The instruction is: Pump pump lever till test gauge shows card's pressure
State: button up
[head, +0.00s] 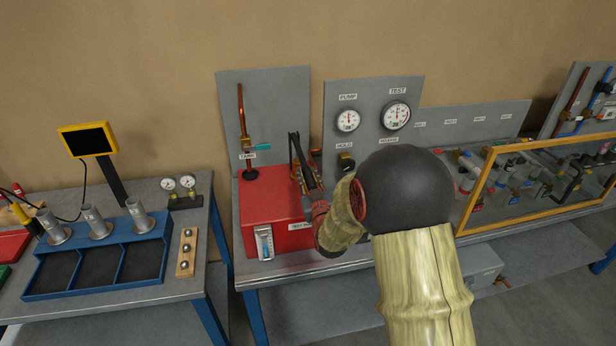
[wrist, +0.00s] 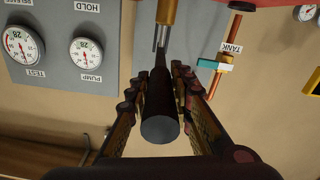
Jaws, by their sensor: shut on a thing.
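My gripper (head: 306,180) is shut on the black grip of the pump lever (head: 296,148). In the wrist view the lever (wrist: 160,105) lies between the two fingers (wrist: 160,78). The lever rises from the red test pump box (head: 270,206) on the bench. The test gauge (head: 396,115) and pump gauge (head: 347,119) are on the grey panel to the right. The wrist view shows the test gauge (wrist: 21,45) and pump gauge (wrist: 86,51) inverted. Their needles are too small to read.
The tank pipe (head: 242,125) with a teal valve handle (head: 263,147) stands left of the lever. The hold knob (head: 346,162) is below the pump gauge. My arm hides part of the bench. A yellow-framed clear guard (head: 483,187) covers fittings at right.

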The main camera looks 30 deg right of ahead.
grip_shut()
jog(key=shift+g, duration=0.8)
jog(key=shift+w+r+p, duration=0.15)
jog(key=shift+r+p, duration=0.5)
jog(key=shift+r, duration=0.4)
jog(key=shift+w+r+p, duration=0.1)
jog(key=shift+r+p, duration=0.5)
jog(key=shift+r, duration=0.4)
jog(key=o, duration=0.5)
grip_release()
jog(key=o, duration=0.4)
jog(key=shift+f, duration=0.15)
jog(key=shift+s, duration=0.1)
jog(key=v, duration=1.2)
jog(key=shift+d, duration=0.15)
